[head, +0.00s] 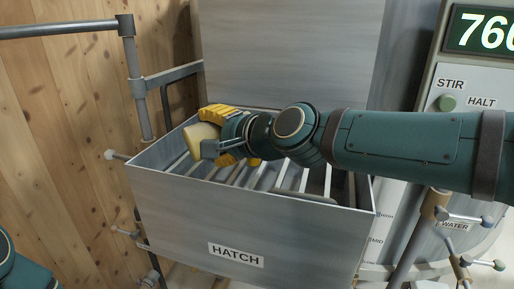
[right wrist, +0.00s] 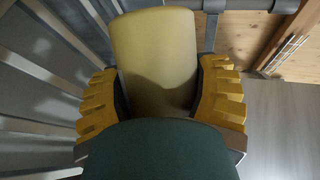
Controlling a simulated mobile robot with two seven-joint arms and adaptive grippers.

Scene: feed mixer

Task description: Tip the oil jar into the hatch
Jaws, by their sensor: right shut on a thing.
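The oil jar (head: 201,138) is pale yellow and is tilted over the hatch (head: 190,219), a grey metal box with bars across its open top. My right gripper (head: 221,134) is shut on the jar, with its yellow fingers on either side of it. In the right wrist view the jar (right wrist: 157,58) lies between the two yellow fingers of my right gripper (right wrist: 160,98). The jar's mouth and any flow from it cannot be made out. My left gripper is not in view; only a part of my left arm shows at the lower left.
The hatch bars (head: 262,177) lie below my right arm. A grey pipe frame (head: 134,85) stands at the left by the wooden wall (head: 60,120). A panel with a STIR button (head: 447,103) and a lit display (head: 487,31) is at the right, above water valves (head: 466,219).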

